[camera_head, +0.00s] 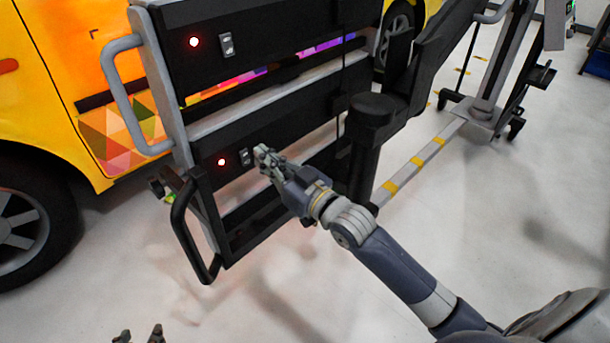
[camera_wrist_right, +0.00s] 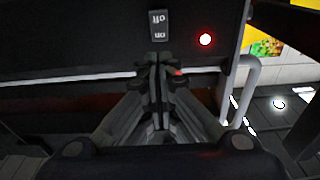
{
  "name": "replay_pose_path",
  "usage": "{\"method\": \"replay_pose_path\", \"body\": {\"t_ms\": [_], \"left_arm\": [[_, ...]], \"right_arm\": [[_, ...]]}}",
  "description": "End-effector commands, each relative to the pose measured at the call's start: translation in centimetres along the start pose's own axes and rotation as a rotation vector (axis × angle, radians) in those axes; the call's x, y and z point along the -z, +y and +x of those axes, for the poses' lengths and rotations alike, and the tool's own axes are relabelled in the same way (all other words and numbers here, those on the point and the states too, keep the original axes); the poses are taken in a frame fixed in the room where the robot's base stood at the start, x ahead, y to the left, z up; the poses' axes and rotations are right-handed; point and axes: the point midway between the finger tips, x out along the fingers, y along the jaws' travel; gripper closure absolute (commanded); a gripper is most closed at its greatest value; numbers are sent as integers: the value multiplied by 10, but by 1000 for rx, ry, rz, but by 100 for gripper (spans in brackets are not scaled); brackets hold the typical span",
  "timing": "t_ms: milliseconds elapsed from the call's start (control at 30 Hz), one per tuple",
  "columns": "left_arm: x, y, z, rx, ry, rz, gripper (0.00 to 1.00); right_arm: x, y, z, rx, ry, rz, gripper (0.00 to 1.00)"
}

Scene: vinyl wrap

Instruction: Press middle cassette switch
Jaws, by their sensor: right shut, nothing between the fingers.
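A small rocker switch (camera_head: 245,157) sits beside a lit red lamp (camera_head: 221,162) on the lower black cassette panel (camera_head: 290,130). In the right wrist view the switch (camera_wrist_right: 160,25) reads "on" and "off" upside down, with the red lamp (camera_wrist_right: 205,39) to its right. My right gripper (camera_head: 264,157) is shut and empty, its tips just right of the switch in the head view. The shut fingertips (camera_wrist_right: 161,63) lie just below the switch in the wrist view; I cannot tell whether they touch. Only the tips of my left gripper (camera_head: 139,334) show, spread apart at the bottom edge.
The upper cassette panel (camera_head: 275,35) has another switch (camera_head: 226,44) and red lamp (camera_head: 194,42). Grey (camera_head: 112,85) and black (camera_head: 183,240) handles project from the rack's left side. A black round-topped post (camera_head: 371,112) stands right of my right gripper. A yellow vehicle (camera_head: 40,90) is behind.

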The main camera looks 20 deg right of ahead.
Motion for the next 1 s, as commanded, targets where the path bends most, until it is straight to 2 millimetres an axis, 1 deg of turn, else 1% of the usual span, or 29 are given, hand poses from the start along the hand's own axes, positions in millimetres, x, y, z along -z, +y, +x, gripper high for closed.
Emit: {"method": "replay_pose_path", "body": {"t_ms": [33, 300, 500, 700, 1000], "left_arm": [[-8, -2, -4, 3, -45, 0, 60], [-60, -7, -23, 16, -288, -6, 60], [-87, -10, -38, 23, -420, -10, 60], [-100, -12, -47, 26, -485, -12, 60], [-103, -12, -49, 27, -499, -13, 60]], "right_arm": [[3, 0, -11, 0, -3, -1, 100], [13, 0, -54, 0, -5, -1, 100], [20, 0, -80, 0, -3, -1, 100], [23, 0, -92, 0, -1, 0, 100], [24, 0, -95, 0, 0, 0, 100]]}}
